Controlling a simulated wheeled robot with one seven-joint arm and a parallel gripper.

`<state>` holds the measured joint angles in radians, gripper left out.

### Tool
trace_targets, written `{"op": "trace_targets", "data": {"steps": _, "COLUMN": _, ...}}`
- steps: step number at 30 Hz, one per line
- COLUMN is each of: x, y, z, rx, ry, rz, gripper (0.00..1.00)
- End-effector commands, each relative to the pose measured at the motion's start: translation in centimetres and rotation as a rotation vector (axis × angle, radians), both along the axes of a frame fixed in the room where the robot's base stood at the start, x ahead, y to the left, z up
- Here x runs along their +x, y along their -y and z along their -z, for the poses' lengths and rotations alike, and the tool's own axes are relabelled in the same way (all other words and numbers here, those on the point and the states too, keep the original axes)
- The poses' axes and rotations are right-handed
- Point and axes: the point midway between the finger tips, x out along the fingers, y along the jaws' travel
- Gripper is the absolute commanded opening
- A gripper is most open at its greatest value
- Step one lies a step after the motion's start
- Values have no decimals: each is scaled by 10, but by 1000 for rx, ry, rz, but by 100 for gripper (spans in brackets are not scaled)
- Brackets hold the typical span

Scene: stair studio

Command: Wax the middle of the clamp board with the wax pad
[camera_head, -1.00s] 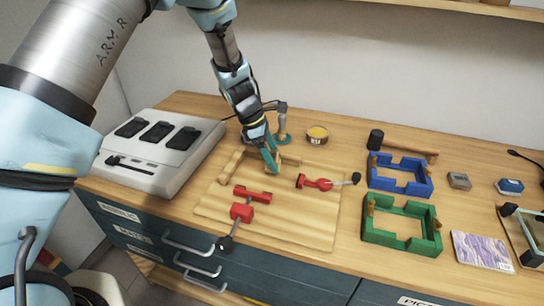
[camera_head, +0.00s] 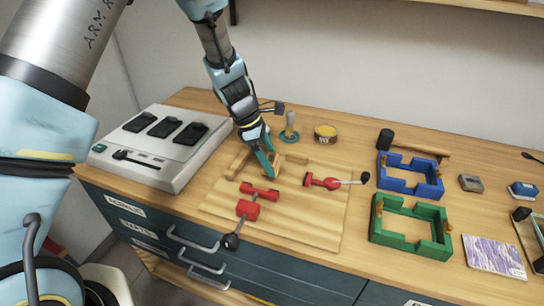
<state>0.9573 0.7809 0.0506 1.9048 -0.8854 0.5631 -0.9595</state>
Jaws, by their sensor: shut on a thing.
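The clamp board (camera_head: 312,228) is a flat pale wooden board on the bench, with a red clamp (camera_head: 247,208) at its front left and another red clamp (camera_head: 324,182) at its right. My gripper (camera_head: 269,171) points down over the back middle part of the board, behind the front-left clamp. Its teal fingers are shut on a small tan thing (camera_head: 276,171), which looks like the wax pad. The fingers hide much of it. I cannot tell whether it touches the board.
A white device (camera_head: 150,160) is at left. A mallet (camera_head: 386,139), blue frame (camera_head: 430,185) and green frame (camera_head: 410,245) are at right. The board's front right is bare.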

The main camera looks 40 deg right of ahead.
Motion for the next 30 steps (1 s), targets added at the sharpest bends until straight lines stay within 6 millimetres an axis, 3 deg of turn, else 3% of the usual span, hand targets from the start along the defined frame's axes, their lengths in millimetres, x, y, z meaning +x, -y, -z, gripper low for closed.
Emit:
{"op": "trace_targets", "data": {"steps": 17, "x": -21, "y": -31, "z": 2, "rx": 0, "ry": -2, "rz": 2, "gripper": 0}}
{"op": "trace_targets", "data": {"steps": 30, "x": -4, "y": -42, "z": 4, "rx": 1, "ry": -2, "rz": 1, "gripper": 0}}
